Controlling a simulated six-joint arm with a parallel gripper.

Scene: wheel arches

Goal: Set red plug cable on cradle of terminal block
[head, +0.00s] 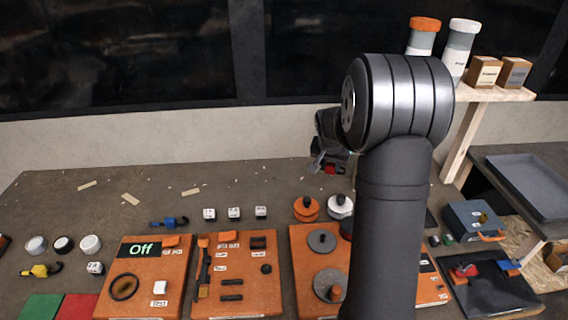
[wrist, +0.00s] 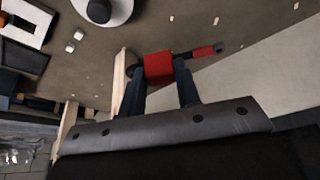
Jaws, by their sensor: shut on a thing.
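My gripper (head: 328,160) is held above the back of the table, left of my upper arm. In the wrist view its fingers (wrist: 159,82) are shut on the red plug cable (wrist: 158,67). The red plug body lies between the fingertips, and its dark end with a red band sticks out to the right. In the head view only a small red patch of it (head: 330,169) shows at the gripper. I cannot tell which fixture is the terminal block, and no cradle can be made out. My arm hides part of the middle right of the table.
A blue plug cable (head: 169,222) and a yellow one (head: 41,270) lie on the table. Orange boards (head: 208,308) line the front. A dark tray (head: 500,292) with red and blue parts and a blue box (head: 466,217) stand right. The table's back left is mostly clear.

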